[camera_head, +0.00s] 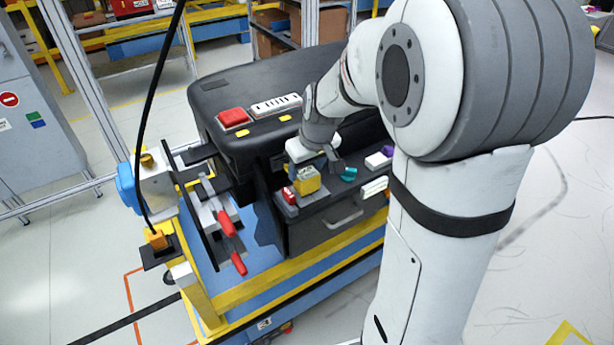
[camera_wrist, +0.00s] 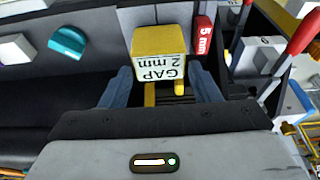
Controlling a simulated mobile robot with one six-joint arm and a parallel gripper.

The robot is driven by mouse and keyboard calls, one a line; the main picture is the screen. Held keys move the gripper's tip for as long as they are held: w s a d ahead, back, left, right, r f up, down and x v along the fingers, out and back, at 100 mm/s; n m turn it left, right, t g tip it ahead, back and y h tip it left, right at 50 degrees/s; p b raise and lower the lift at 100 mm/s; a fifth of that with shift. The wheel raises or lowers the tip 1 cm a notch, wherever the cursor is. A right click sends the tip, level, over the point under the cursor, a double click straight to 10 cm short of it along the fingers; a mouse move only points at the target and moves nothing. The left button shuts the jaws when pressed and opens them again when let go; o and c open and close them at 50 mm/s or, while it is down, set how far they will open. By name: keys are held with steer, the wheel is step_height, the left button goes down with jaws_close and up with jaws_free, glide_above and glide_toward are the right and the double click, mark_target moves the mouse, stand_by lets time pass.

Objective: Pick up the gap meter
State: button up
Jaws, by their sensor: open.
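The gap meter (camera_wrist: 160,45) is a yellow block in the wrist view, with a white face reading "GAP 2 mm" upside down. Narrow yellow parts show below it between my fingers. In the head view the gap meter (camera_head: 308,182) sits on the front ledge of the black dashboard module. My gripper (camera_wrist: 161,82) is open, with one blue-grey finger on each side of the lower yellow parts. Whether the fingers touch them I cannot tell. In the head view my gripper (camera_head: 318,162) is just above and behind the block, partly hidden by my wrist.
A red "5 mm" block (camera_wrist: 204,38) stands close beside the gap meter. A teal knob (camera_head: 349,174) and a white block (camera_head: 377,160) lie along the ledge on the other side. Red-handled clamps (camera_head: 225,222) stand left of the module. A red button (camera_head: 233,117) is on top.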

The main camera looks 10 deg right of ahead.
mark_target(307, 173)
steer(key=x, duration=0.4)
steer(key=shift+s+f+p, duration=0.15)
steer(key=shift+p, duration=0.25)
steer(key=c, duration=0.8)
